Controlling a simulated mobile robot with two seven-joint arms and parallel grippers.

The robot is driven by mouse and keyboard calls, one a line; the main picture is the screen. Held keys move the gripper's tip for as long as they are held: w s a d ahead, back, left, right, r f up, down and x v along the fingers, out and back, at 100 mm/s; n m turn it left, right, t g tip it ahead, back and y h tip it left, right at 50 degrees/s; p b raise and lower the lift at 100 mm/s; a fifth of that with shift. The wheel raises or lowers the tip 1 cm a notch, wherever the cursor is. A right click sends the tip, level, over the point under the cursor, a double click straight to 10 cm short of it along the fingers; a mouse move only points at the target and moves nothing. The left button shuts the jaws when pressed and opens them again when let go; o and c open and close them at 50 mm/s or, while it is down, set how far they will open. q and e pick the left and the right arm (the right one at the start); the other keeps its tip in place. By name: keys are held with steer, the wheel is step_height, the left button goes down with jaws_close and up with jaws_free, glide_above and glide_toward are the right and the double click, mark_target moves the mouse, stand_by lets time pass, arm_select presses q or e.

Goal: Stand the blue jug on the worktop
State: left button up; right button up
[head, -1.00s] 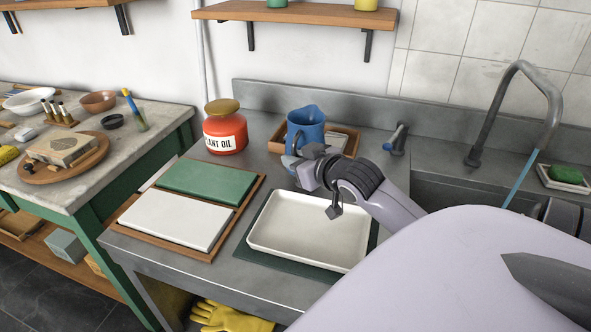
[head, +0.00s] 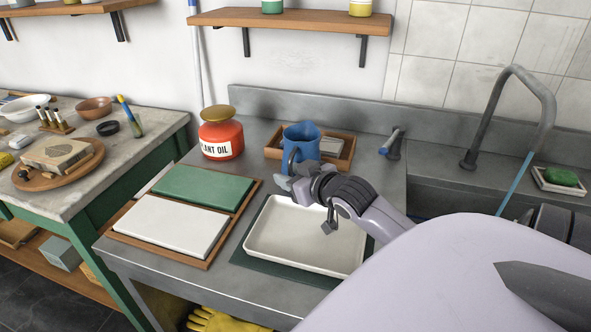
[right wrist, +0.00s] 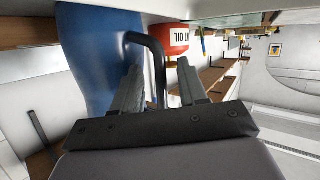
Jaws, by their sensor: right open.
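The blue jug (head: 303,142) stands upright at the back of the steel worktop (head: 262,190), at the left part of a small wooden tray (head: 345,158); its base is partly hidden. Its dark handle points toward me. My right gripper (head: 284,184) is just in front of the jug, above the back edge of a white tray. In the right wrist view, the open fingers (right wrist: 160,82) have the jug's dark handle (right wrist: 157,55) between them, and the blue body (right wrist: 95,60) is close by on the left. My left gripper is not in view.
A red plant oil jar (head: 221,138) stands left of the jug. The white tray (head: 255,250) lies on a dark mat in front. Green and white slabs (head: 172,224) lie in a wooden frame at left. A tap (head: 395,143) and sink are at right.

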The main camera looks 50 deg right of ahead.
steer(key=v, duration=1.2)
steer(key=shift+r, duration=0.1)
steer(key=shift+a, duration=0.1)
stand_by(0.4)
